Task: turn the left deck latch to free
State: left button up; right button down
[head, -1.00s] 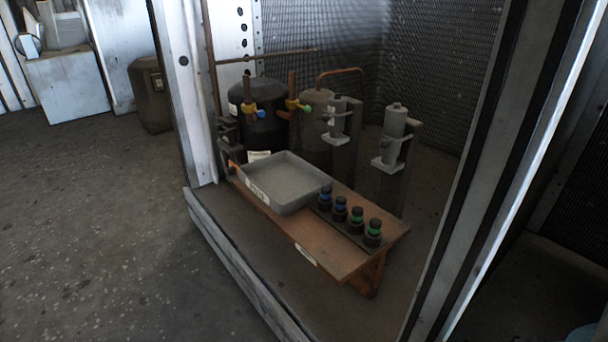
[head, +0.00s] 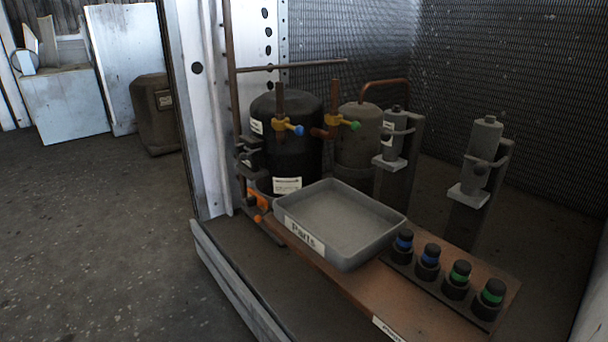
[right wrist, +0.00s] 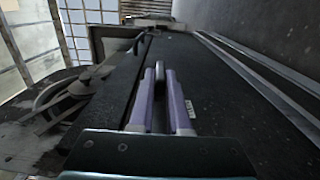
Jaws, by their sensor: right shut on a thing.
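A small orange latch handle (head: 258,199) sits at the left end of the copper-coloured deck (head: 350,285), beside the dark upright post. I take it to be the left deck latch; its exact setting is too small to tell. My right gripper (right wrist: 163,72) shows in the right wrist view with its two purple fingers shut on a narrow grey rounded piece (right wrist: 160,73). What that piece belongs to is unclear. Neither gripper shows in the head view, and no left gripper is seen.
A grey parts tray (head: 340,222) stands on the deck, with several dark banded caps (head: 459,280) to its right. Behind are a black tank (head: 285,130), a grey tank (head: 357,145), valves and two grey cylinders (head: 484,142). The metal frame post (head: 196,110) stands left; floor (head: 100,240) is clear.

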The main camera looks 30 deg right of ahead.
jog(key=shift+f, duration=0.15)
jog(key=c, duration=0.9)
grip_release()
jog(key=w, duration=0.3)
jog(key=w+b, duration=0.1)
jog(key=w, duration=0.6)
jog(key=shift+a, duration=0.4)
